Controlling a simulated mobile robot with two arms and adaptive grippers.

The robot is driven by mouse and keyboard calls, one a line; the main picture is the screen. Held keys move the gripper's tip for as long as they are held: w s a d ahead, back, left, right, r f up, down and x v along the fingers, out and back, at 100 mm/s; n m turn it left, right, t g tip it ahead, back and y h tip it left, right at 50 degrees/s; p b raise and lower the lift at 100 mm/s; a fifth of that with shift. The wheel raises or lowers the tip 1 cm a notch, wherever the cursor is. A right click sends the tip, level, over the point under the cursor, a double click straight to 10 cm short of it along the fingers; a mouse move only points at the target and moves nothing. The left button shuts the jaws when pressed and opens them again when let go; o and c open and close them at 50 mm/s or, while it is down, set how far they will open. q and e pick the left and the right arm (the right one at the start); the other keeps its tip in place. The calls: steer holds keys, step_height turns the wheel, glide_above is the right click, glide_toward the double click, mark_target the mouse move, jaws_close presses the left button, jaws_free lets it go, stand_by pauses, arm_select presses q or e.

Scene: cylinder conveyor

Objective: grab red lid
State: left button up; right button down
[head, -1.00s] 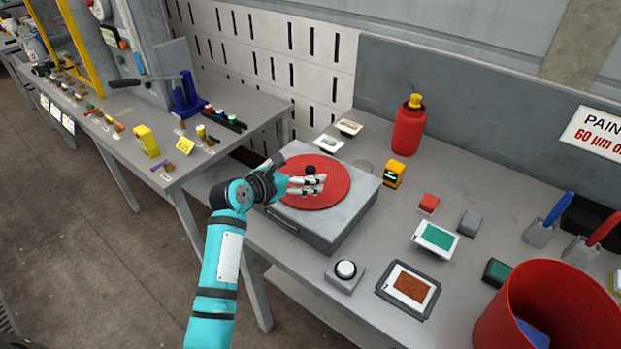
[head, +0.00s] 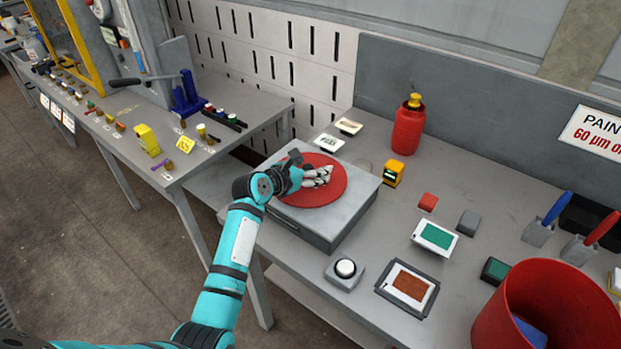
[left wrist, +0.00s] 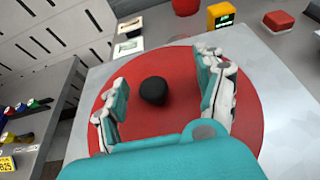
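The red lid (head: 329,191) is a flat round disc on top of a grey box (head: 343,228) on the right-hand bench. In the left wrist view the red lid (left wrist: 175,63) has a black knob (left wrist: 153,91) at its middle. My left gripper (head: 322,174) is over the lid in the head view and hides the knob there. In the left wrist view my left gripper (left wrist: 163,95) is open, with one finger on each side of the knob and a gap on both sides. My right gripper is not in view.
A red bottle (head: 408,128) and a yellow device (head: 394,173) stand behind and right of the box. A round push button (head: 345,268) sits in front of it. A large red bucket (head: 490,311) stands at the lower right. Another bench (head: 215,163) is at the left.

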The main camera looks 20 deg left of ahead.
arm_select(q)
steer(key=shift+s+f, duration=0.1)
steer(key=shift+f, duration=0.05)
steer(key=c, duration=1.1)
steer(key=shift+f, duration=0.15)
jaws_close()
